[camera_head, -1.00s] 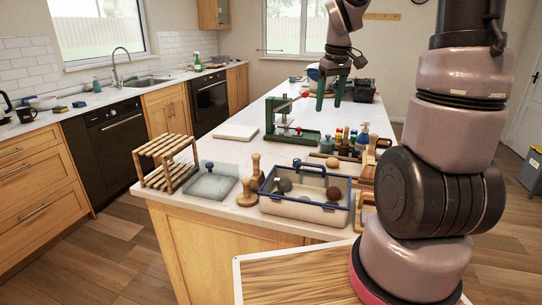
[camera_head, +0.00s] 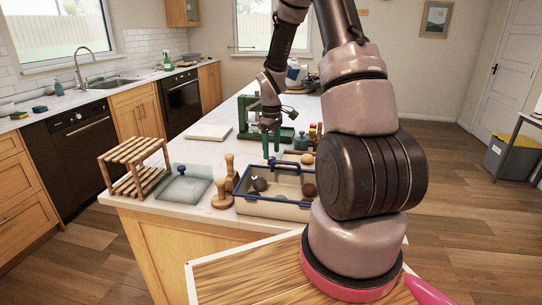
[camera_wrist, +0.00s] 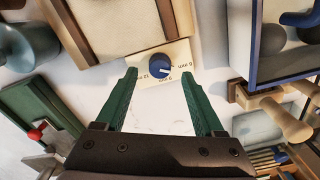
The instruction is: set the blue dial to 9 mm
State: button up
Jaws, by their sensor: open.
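The blue dial (camera_wrist: 160,65) sits on a cream plate with printed mm marks in the wrist view. A small white pointer on it faces the lower right of the picture; I cannot read its exact setting. A mark that looks like 6 mm is at the right, 12 at the left and a smaller one below. My gripper (camera_wrist: 157,87) is open and empty, its green fingers on the near side of the dial, left and right of it. In the head view my gripper (camera_head: 271,147) hangs low over the counter, behind the blue-rimmed tray; the dial cannot be made out there.
The blue-rimmed tray (camera_head: 243,208) holds several round items. Wooden stamps (camera_head: 222,196), a slatted rack (camera_head: 137,168) and a white slab (camera_head: 209,132) stand to the left. A green press (camera_head: 246,112) stands behind my gripper. A wooden-framed board (camera_wrist: 80,45) borders the dial plate.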

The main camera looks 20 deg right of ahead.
jog(key=shift+f, duration=1.35)
grip_shut()
jog(key=shift+m, duration=0.5)
jog(key=m, duration=0.4)
jog(key=shift+m, duration=0.3)
jog(key=m, duration=0.6)
jog(key=shift+m, duration=0.3)
